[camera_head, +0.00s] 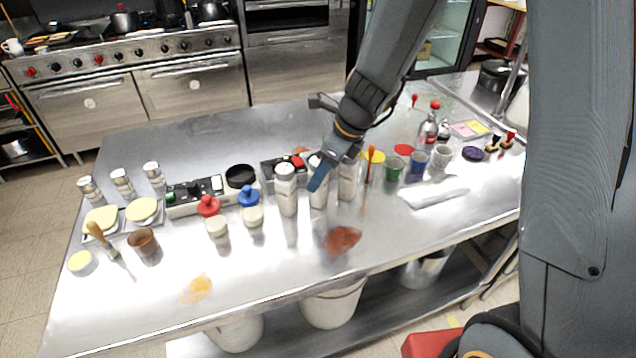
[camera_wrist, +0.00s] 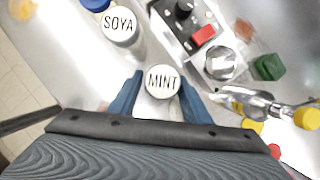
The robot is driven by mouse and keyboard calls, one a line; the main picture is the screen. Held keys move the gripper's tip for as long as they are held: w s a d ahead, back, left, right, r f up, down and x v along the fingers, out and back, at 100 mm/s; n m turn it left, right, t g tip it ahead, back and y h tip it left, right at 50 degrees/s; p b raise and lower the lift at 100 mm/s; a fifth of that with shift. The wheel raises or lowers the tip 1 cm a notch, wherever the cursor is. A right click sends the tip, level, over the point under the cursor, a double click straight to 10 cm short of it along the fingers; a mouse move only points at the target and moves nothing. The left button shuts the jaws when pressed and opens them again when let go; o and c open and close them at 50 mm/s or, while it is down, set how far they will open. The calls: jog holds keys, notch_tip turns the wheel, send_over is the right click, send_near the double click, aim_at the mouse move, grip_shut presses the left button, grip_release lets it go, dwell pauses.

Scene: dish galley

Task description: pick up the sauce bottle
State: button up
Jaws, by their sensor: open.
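Several white sauce bottles stand in a row at the middle of the steel counter in the head view. In the wrist view one lid reads MINT and another reads SOYA. The MINT bottle (camera_wrist: 163,82) is between the two blue fingers of my open gripper (camera_wrist: 160,90), with a gap on each side. The SOYA bottle (camera_wrist: 119,25) stands up and left of it, outside the fingers. In the head view my gripper (camera_head: 335,168) is low over the row, and a blue finger partly hides the middle bottle (camera_head: 319,197). The left bottle (camera_head: 286,192) is clear of it.
Switch boxes (camera_head: 193,195) stand behind the bottles. Red-topped (camera_head: 215,217) and blue-topped (camera_head: 250,207) jars stand left, cups such as a green one (camera_head: 394,168) right. A brown patch (camera_head: 342,240) lies in front.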

jog(key=shift+x, duration=1.15)
jog(key=c, duration=1)
jog(key=shift+r, duration=0.15)
